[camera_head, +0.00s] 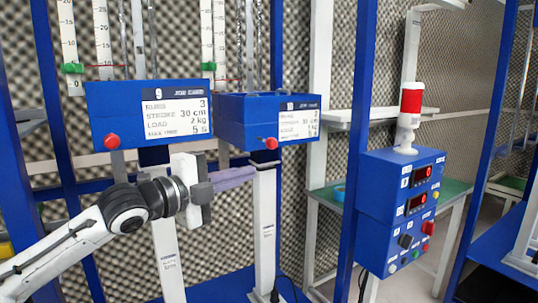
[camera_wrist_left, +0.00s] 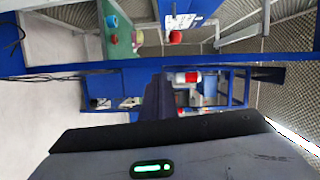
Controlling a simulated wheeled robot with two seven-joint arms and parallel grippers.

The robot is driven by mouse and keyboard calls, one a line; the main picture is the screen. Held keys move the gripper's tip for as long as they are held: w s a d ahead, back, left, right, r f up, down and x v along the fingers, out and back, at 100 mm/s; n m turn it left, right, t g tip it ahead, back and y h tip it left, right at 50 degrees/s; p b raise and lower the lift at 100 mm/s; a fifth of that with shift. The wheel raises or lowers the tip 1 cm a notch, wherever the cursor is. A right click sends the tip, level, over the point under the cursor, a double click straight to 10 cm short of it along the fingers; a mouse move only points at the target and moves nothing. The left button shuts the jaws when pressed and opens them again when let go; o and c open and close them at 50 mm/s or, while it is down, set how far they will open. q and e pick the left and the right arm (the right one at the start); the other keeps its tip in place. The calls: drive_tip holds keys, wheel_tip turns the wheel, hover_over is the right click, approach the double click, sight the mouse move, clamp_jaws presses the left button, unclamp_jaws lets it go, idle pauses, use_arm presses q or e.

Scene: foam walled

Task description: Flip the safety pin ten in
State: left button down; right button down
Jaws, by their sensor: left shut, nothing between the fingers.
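The blue box marked 10 (camera_head: 232,118) stands right of the blue box marked 9 (camera_head: 97,108). A red knob (camera_head: 271,143) sits low on the front of box 10; I take it as safety pin ten. Another red knob (camera_head: 112,141) is on box 9. My left gripper (camera_head: 250,174) is shut and empty, its fingers pointing right, just below box 10. Its tips look below and slightly left of the knob; I cannot tell the depth gap. In the left wrist view its dark fingers (camera_wrist_left: 158,103) show. My right gripper is not in view.
A white post (camera_head: 264,225) stands below box 10. To the right are a blue upright (camera_head: 351,130) and a blue control box (camera_head: 383,220) with a red-and-white lamp (camera_head: 410,105). A green-topped table (camera_head: 452,188) is behind.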

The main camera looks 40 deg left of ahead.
use_arm(q)
drive_tip(key=r, duration=0.1)
drive_tip(key=d+r+m, duration=0.1)
drive_tip(key=r, duration=0.1)
drive_tip(key=shift+s+r+h, duration=0.1)
drive_tip(key=shift+s+h, duration=0.05)
drive_tip(key=shift+h, duration=0.15)
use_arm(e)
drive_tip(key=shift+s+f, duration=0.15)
